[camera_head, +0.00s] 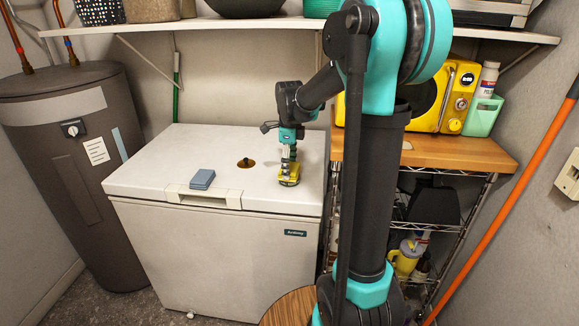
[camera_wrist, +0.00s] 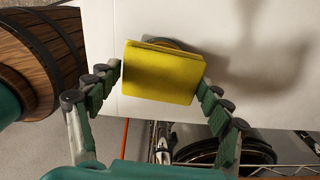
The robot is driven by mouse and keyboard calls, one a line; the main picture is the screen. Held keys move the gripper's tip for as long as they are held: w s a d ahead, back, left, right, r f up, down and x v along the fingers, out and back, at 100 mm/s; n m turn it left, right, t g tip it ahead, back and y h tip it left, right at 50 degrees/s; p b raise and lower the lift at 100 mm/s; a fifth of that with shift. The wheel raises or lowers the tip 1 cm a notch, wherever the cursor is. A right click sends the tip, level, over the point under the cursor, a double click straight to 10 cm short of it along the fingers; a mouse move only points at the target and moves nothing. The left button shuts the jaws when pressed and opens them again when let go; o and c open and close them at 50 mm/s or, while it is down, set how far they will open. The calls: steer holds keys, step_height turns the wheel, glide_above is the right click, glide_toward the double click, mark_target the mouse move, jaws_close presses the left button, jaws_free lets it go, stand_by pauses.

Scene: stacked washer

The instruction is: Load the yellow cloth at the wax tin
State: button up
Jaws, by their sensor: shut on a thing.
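My gripper (camera_head: 289,168) points down over the right part of a white chest freezer's lid (camera_head: 150,165). It is shut on the yellow cloth (camera_head: 289,181), low at the lid. In the wrist view the folded yellow cloth (camera_wrist: 162,75) sits between the two fingertips. A round, dark tin-like rim (camera_wrist: 178,44) shows just behind its upper edge; the cloth hides the rest. I cannot tell whether they touch. A small round gold-brown thing with a dark middle (camera_head: 245,163) sits on the lid, left of my gripper. I cannot tell which round thing is the wax tin.
A blue-grey folded stack (camera_head: 203,179) lies near the lid's front edge. A wooden barrel (camera_wrist: 40,55) stands close by the freezer. A wire rack with a wooden top (camera_head: 450,152) stands right. A shelf (camera_head: 210,25) runs above. The lid's left part is clear.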

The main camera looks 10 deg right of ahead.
steer(key=shift+r, duration=3.5)
